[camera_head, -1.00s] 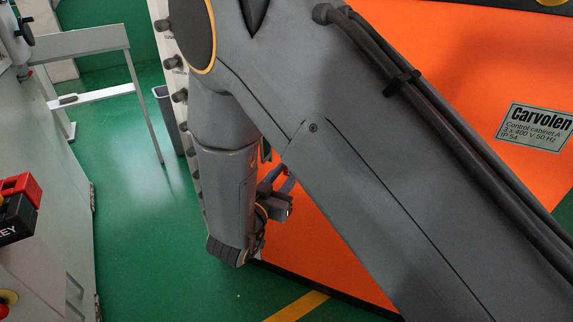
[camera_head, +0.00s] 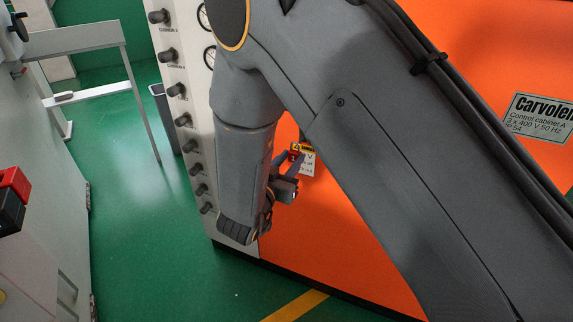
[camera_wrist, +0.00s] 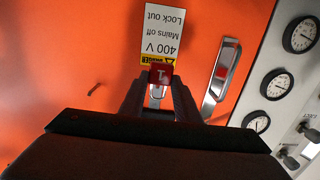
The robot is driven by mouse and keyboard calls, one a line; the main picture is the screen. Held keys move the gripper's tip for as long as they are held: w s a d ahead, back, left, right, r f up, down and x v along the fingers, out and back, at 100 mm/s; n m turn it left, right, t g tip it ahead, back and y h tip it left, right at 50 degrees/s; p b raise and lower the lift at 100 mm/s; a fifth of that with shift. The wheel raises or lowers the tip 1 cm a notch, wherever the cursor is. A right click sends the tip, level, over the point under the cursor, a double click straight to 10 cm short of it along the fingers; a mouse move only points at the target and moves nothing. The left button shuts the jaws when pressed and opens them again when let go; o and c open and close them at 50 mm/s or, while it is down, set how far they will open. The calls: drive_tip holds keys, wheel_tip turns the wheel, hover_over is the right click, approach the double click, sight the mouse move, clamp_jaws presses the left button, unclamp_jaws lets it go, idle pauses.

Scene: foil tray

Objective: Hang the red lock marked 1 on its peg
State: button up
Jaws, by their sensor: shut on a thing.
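My gripper (camera_wrist: 160,86) is shut on the red lock (camera_wrist: 161,74), which is marked with a white 1. The lock's body lies between the fingertips, and its metal shackle shows on the near side. Behind it is the orange cabinet front (camera_wrist: 60,60). In the head view my gripper (camera_head: 290,172) shows beyond my forearm, with the small red lock (camera_head: 295,154) at its tips. A short dark peg-like piece (camera_wrist: 95,89) stands on the orange front left of the gripper; I cannot tell for certain whether it is the peg.
A white 400 V label (camera_wrist: 165,32) is just beyond the lock. A metal handle (camera_wrist: 222,72) is close to the right finger, with gauges (camera_wrist: 277,84) farther right. Knobs (camera_head: 182,120) line the pale panel. Green floor (camera_head: 150,230) is clear at left.

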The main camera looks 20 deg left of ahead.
sight(293, 158)
drive_tip(key=shift+w+d+f+b, duration=0.1)
drive_tip(key=shift+w+b, duration=0.3)
drive_tip(key=shift+w, duration=0.35)
drive_tip(key=shift+w+d+f+b, duration=0.1)
drive_tip(key=shift+w+b, duration=0.3)
drive_tip(key=shift+w, duration=0.3)
drive_tip(key=shift+w+d+f, duration=0.1)
drive_tip(key=shift+w+f, duration=0.15)
drive_tip(key=shift+w, duration=0.3)
drive_tip(key=o, duration=1.1)
drive_tip(key=shift+o, duration=0.2)
